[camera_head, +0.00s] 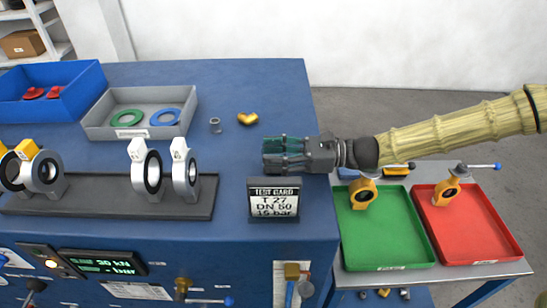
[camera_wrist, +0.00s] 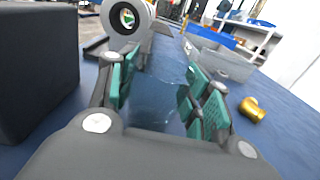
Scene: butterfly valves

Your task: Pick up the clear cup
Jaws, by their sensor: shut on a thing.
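My gripper (camera_head: 283,154) reaches in from the right, low over the blue bench top, behind the test card stand. In the wrist view its green-padded fingers (camera_wrist: 158,98) are shut around the clear cup (camera_wrist: 160,80), with one pad set on each side of it. The cup is see-through, so its outline is faint and the bench shows through it. In the head view the cup is hard to make out between the fingers. I cannot tell whether its base touches the bench.
The test card stand (camera_head: 273,199) is close in front of my gripper. A brass elbow (camera_head: 247,118) and small metal fitting (camera_head: 215,125) lie behind left. A valve rack (camera_head: 110,205), grey bin (camera_head: 140,131) and blue bin (camera_head: 50,112) stand left. Green (camera_head: 385,240) and red (camera_head: 470,235) trays are right.

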